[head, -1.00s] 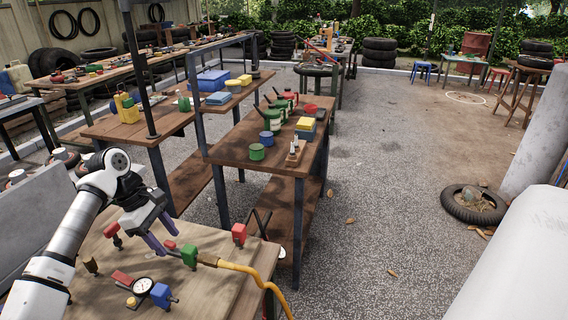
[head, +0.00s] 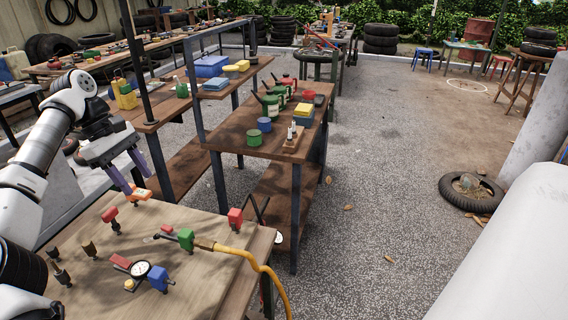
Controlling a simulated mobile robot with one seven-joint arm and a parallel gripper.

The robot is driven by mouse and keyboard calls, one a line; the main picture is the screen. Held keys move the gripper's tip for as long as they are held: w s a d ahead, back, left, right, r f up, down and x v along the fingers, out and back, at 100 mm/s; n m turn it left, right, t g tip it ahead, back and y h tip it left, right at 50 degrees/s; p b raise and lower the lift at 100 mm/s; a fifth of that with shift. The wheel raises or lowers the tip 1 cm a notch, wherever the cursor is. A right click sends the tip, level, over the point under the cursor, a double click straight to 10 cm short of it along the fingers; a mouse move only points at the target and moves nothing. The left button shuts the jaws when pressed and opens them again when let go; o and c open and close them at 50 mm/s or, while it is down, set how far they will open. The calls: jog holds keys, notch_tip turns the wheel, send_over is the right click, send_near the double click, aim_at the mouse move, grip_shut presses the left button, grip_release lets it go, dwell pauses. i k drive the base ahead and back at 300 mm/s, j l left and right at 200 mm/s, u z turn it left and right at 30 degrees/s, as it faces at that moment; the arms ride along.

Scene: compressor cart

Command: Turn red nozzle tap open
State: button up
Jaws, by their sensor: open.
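My gripper (head: 138,186) is open and empty, with two purple fingers pointing down above the far left part of the near wooden table (head: 205,285). Other red-topped fittings stand at left (head: 109,215) and right (head: 235,216).
Dark fittings (head: 89,248) stand at left.

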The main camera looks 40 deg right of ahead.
aim_at(168, 229)
jog(key=k+l, duration=0.7)
